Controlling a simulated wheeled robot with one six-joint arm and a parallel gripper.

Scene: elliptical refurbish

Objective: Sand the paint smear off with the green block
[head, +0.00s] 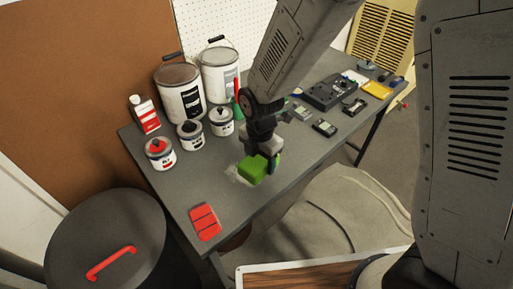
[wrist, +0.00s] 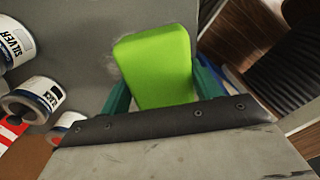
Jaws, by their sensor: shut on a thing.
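The green block (head: 252,169) is held in my gripper (head: 264,160) over the grey table. In the wrist view the green block (wrist: 155,65) fills the space between the two teal fingers of my gripper (wrist: 160,88), which are shut on it. A pale grey smear (head: 235,174) shows on the tabletop just left of the block in the head view. The block covers part of the smear. I cannot tell whether the block touches the tabletop.
Paint cans (head: 180,92) and smaller tins (head: 160,153) stand at the back left of the table (head: 185,185). A red item (head: 205,222) lies near the front left corner. Tools and a dark case (head: 330,92) lie at the right end. A dark bin (head: 105,235) stands left.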

